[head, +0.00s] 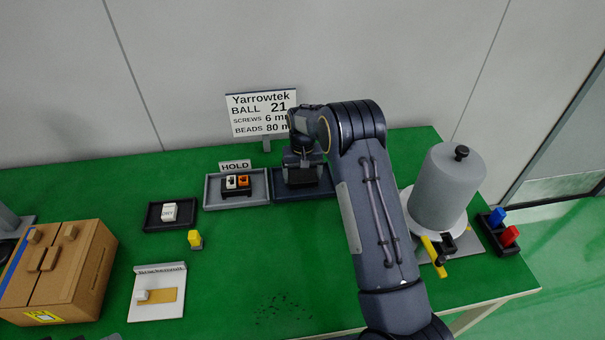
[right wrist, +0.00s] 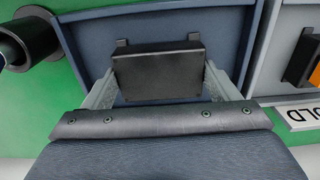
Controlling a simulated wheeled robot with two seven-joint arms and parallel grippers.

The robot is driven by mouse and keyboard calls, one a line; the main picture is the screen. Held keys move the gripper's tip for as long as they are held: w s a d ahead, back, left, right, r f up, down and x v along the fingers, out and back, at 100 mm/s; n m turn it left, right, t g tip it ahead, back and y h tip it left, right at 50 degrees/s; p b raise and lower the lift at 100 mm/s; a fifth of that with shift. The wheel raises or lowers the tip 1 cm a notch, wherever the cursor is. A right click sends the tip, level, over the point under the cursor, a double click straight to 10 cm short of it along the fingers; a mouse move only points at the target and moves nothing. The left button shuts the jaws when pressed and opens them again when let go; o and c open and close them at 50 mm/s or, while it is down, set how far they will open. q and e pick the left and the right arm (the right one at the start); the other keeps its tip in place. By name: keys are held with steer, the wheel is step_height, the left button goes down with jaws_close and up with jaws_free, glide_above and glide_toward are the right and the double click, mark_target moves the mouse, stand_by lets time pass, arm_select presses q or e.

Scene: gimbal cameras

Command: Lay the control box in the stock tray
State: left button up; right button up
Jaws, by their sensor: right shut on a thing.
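A plain black box (right wrist: 158,72), which I take for the control box, is between the two fingers of my right gripper (right wrist: 160,88), which is shut on it. Two small tabs stick out along its far edge. The box is over the dark blue tray (right wrist: 88,45), inside its walls. I cannot tell whether it touches the tray floor. In the head view my right gripper (head: 303,176) points down over the same blue tray (head: 281,191), and my right arm covers the tray's right part. No label shows on this tray.
Left of the blue tray, a grey tray (head: 209,194) marked HOLD contains a dark unit with white and orange switches (head: 237,182). A sign (head: 262,113) stands behind. A grey cylinder (head: 447,190) stands right of my arm. A cardboard box (head: 58,270) is at left.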

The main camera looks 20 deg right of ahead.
steer(key=shift+f+b, duration=0.6)
steer(key=shift+f, duration=0.15)
steer(key=o, duration=1)
steer(key=shift+r, duration=0.1)
steer(key=shift+r+p, duration=0.3)
steer(key=shift+r, duration=0.05)
step_height(320, 180, up, 8)
steer(key=p, duration=0.4)
steer(key=shift+f, duration=0.2)
steer(key=shift+r+p, duration=0.35)
steer(key=shift+r, duration=0.05)
